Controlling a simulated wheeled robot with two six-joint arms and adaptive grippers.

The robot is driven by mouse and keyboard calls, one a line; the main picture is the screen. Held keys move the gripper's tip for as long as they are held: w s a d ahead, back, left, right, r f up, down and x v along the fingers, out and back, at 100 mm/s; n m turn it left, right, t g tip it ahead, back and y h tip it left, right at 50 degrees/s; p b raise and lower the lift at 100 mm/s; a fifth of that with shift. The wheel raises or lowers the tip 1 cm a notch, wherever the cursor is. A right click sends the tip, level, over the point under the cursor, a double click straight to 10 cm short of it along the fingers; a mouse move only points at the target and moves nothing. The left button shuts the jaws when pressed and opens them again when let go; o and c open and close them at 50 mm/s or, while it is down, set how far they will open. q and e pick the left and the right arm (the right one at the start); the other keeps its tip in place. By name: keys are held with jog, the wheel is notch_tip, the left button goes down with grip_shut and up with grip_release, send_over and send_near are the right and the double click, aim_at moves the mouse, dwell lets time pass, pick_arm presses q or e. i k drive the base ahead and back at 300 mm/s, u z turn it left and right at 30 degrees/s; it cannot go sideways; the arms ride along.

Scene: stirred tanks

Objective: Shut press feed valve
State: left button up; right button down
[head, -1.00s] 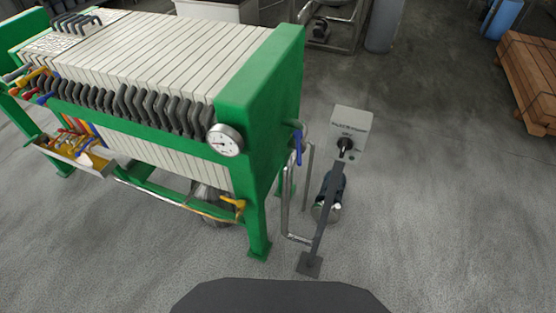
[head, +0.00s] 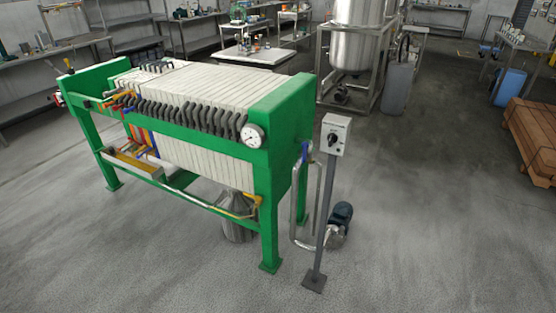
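The filter press (head: 285,108) has a green frame and a stack of white plates, and stands left of centre. A blue valve handle (head: 305,150) sits on the pipe at the press's right end, partly hidden behind the switch box. A metal feed pipe (head: 295,215) runs down from there towards a blue pump (head: 341,216) on the floor. A yellow handle (head: 252,201) is low on the press's near side. A round gauge (head: 253,136) is on the end plate. Neither of my grippers is in view.
A grey switch box (head: 334,134) on a post stands just right of the press. A steel tank (head: 358,45) on a frame and a grey drum (head: 397,88) stand behind. A wooden crate stack (head: 533,140) is at the right. The floor in front and to the right is clear.

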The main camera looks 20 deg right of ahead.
aim_at(305, 145)
jog(key=u, duration=0.4)
jog(key=i, duration=1.45)
jog(key=z, duration=0.85)
